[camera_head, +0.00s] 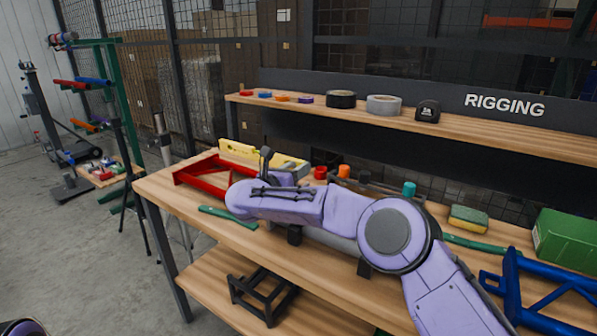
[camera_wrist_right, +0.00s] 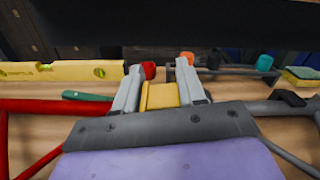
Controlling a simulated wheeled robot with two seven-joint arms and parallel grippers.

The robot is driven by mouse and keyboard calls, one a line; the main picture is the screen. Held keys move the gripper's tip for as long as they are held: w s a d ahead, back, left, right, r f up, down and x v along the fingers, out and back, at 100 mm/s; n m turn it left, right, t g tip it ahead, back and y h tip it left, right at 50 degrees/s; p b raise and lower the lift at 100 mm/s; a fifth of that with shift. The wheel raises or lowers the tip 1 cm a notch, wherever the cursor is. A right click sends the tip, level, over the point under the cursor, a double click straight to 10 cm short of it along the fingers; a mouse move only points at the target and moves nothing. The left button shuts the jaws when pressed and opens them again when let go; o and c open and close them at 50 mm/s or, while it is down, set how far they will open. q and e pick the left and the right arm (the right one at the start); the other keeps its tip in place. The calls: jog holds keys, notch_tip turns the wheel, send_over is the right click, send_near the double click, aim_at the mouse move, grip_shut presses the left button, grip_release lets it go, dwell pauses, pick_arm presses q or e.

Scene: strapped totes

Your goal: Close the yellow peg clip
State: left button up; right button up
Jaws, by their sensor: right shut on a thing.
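The yellow peg clip (camera_wrist_right: 161,96) shows in the right wrist view as a small yellow block between my fingers. My right gripper (camera_wrist_right: 159,78) is shut on it, with one grey finger on each side. The fingers and my wrist hide part of the clip, so I cannot tell how far its jaws are open. In the head view my purple right arm reaches over the bench and hides the clip. My left gripper is not in view.
A red frame (camera_head: 190,175) and yellow level (camera_head: 240,151) lie on the bench (camera_head: 155,190) at left. Red (camera_head: 320,172), orange (camera_head: 344,170) and teal (camera_head: 409,188) cylinders stand behind my arm. A sponge (camera_head: 468,217), green box (camera_head: 566,240) and blue frame (camera_head: 540,300) are at right.

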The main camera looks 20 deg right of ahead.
jog(key=shift+w+a+r+n, duration=0.1)
jog(key=shift+w+n, duration=0.1)
jog(key=shift+n, duration=0.2)
jog(key=o, duration=0.9)
jog(key=shift+s+r, duration=0.1)
jog(key=shift+s, duration=0.05)
jog(key=shift+a, duration=0.15)
jog(key=b+v, duration=0.1)
jog(key=v, duration=0.9)
jog(key=shift+s, duration=0.15)
